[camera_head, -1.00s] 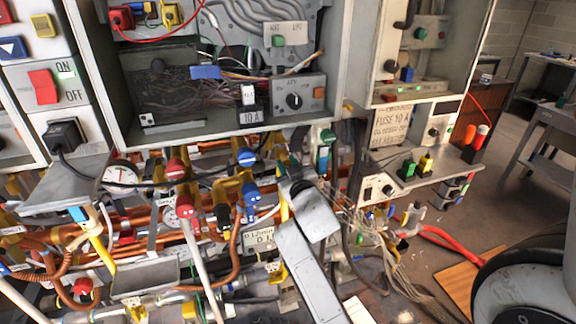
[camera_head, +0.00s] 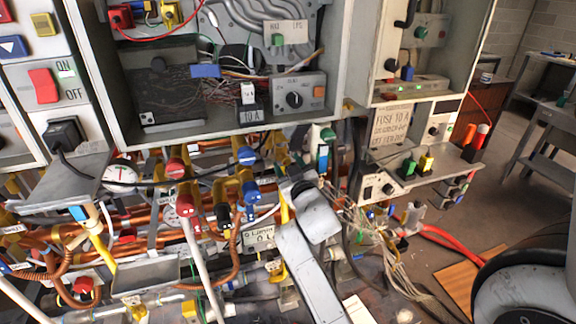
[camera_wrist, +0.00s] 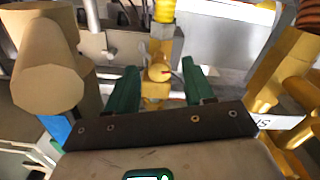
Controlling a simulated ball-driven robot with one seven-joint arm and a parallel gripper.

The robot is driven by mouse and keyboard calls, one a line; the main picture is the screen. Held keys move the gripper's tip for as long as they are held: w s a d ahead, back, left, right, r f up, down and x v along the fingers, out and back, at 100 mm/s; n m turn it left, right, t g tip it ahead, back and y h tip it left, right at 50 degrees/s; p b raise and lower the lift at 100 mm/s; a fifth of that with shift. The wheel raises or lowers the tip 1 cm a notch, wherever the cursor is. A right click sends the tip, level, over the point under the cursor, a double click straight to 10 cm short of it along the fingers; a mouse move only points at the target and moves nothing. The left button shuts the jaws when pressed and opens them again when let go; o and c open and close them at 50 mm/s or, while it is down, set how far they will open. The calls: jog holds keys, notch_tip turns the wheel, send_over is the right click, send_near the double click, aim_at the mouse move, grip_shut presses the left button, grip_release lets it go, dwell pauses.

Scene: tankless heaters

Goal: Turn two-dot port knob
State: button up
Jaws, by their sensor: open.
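In the wrist view my gripper (camera_wrist: 162,82) is open, with two green fingers apart. A yellow-brass fitting with a small round end (camera_wrist: 159,72) shows between and beyond the fingertips; I cannot tell whether they touch it. In the head view, my grey arm reaches up into the pipework, and the fingers are too small to make out there. Two red knobs (camera_head: 175,168) (camera_head: 185,205) and two blue knobs (camera_head: 246,155) (camera_head: 250,193) sit on the brass valves left of my arm. A black knob (camera_head: 223,214) is between the lower ones. I cannot tell which knob bears two dots.
A large tan rounded part (camera_wrist: 46,62) stands left of my gripper, and yellow pipes (camera_wrist: 285,80) stand close on the right. Open electrical cabinets (camera_head: 228,139) hang above the pipes. Loose wires (camera_head: 390,255) hang right of my arm. Open floor lies at the far right.

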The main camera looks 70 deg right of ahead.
jog(key=b+v, duration=0.2)
jog(key=v, duration=0.8)
jog(key=shift+s, duration=0.1)
jog(key=w+a+f+n+g+y, duration=0.1)
jog(key=a+f+n+g+y, duration=0.15)
jog(key=a+f+y, duration=0.75)
jog(key=s+a+f+n+g+y, duration=0.1)
jog(key=s+a+f+g, duration=0.3)
jog(key=a+f, duration=0.3)
jog(key=s+a+f+n+g+y, duration=0.2)
jog(key=s+a+f+g, duration=0.2)
jog(key=s+a+f, duration=0.3)
jog(key=shift+a+f+y, duration=0.2)
jog(key=shift+a+y, duration=0.1)
jog(key=shift+a, duration=0.9)
jog(key=shift+n, duration=0.25)
